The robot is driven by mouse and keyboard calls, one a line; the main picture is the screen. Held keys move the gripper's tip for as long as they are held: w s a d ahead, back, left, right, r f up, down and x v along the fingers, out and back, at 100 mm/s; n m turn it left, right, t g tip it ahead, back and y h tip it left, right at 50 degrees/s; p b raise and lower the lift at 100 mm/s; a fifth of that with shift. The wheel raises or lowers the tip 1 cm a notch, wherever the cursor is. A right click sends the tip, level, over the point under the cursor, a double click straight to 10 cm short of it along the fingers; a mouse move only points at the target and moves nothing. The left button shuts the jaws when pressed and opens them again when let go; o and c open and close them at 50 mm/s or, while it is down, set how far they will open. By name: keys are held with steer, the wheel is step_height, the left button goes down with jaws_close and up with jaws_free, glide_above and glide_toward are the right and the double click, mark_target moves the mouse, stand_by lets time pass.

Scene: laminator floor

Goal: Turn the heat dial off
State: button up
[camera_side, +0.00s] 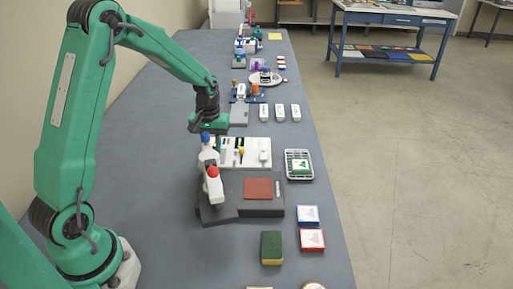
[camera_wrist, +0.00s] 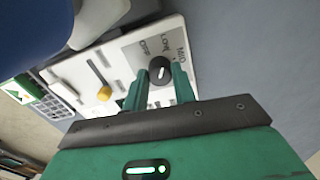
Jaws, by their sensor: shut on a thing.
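The heat dial (camera_wrist: 160,70) is a round black knob with a white mark on a grey plate of the white control panel (camera_wrist: 68,72). The words OFF, LOW and MID stand around it. I cannot tell for sure which word the mark points at. My gripper (camera_wrist: 160,82) has its two green fingers on either side of the dial, shut on it. In the side view my gripper (camera_side: 208,124) comes down at the left end of the white panel (camera_side: 256,146); its fingertips and the dial are hidden behind a blue-capped bottle.
A yellow-knobbed slider (camera_wrist: 104,93) is on the panel. The blue-capped bottle (camera_side: 207,157) and a red-capped bottle (camera_side: 214,188) stand close in front of my gripper. A dark grey slab (camera_side: 220,212) with a brown-red pad lies nearer. A tray (camera_side: 299,174) sits right of the panel.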

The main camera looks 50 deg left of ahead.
steer(key=shift+r+n, duration=0.1)
steer(key=shift+n, duration=0.2)
steer(key=o, duration=1)
steer(key=shift+r, duration=3.9)
